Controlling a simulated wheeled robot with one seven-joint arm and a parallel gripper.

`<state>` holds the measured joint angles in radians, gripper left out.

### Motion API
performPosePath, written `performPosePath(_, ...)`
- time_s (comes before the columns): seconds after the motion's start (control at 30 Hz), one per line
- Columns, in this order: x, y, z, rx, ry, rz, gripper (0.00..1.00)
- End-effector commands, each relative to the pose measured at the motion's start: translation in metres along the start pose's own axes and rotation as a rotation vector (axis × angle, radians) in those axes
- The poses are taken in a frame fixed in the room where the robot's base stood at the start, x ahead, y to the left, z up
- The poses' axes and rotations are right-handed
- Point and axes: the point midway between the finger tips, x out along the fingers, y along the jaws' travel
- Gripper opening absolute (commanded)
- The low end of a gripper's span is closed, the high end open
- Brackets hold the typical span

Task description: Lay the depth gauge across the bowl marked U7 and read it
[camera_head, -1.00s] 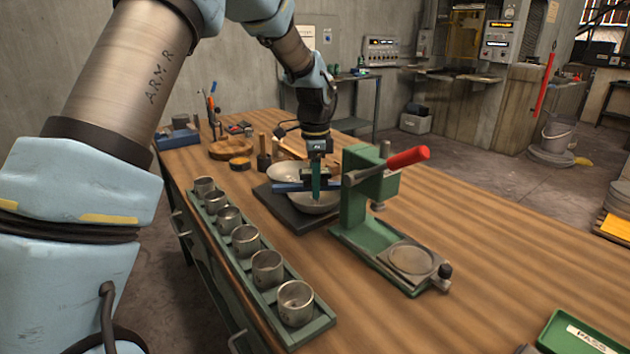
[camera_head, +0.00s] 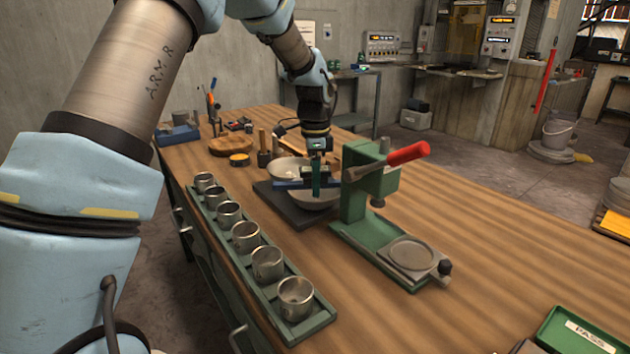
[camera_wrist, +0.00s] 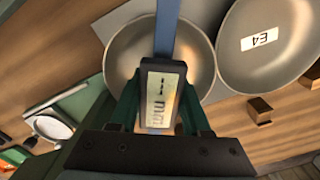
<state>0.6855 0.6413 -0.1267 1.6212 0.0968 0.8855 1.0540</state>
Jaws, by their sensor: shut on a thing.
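My gripper (camera_head: 316,190) is shut on the depth gauge, which has a blue bar (camera_head: 287,184) and a dark body with a small display (camera_wrist: 160,98). The display shows "mm" and short dashes; I cannot make out a number. The gauge is over a grey bowl (camera_head: 318,203) on a dark mat. In the wrist view the bar crosses this bowl (camera_wrist: 128,52); I cannot tell whether it touches the rim. No marking shows on this bowl. Beside it is a second bowl (camera_head: 284,167), whose label reads E4 in the wrist view (camera_wrist: 285,75).
A green press (camera_head: 360,205) with a red handle stands close right of the bowls. A green tray (camera_head: 325,325) of several metal cups runs along the near edge. Wooden tools (camera_head: 262,140) lie behind. A green PASS tray (camera_head: 560,325) is at lower right.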

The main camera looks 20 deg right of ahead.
Motion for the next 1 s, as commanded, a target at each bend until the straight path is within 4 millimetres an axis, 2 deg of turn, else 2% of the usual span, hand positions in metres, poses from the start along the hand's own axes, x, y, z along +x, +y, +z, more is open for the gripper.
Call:
performPosePath(0.13,0.0,0.0,0.0,0.0,0.0,-0.001,0.0)
performPosePath(0.17,0.0,0.0,0.0,0.0,0.0,-0.001,0.49)
performPosePath(0.43,0.0,0.0,0.0,0.0,0.0,0.0,0.8)
performPosePath(0.47,0.0,0.0,0.0,0.0,0.0,0.0,0.82)
performPosePath(0.77,-0.002,0.0,0.0,0.0,0.0,0.0,0.82)
performPosePath(0.87,-0.012,-0.001,0.0,0.0,0.002,-0.003,0.82)
performPosePath(1.0,-0.037,-0.001,-0.001,0.0,0.003,-0.005,0.82)
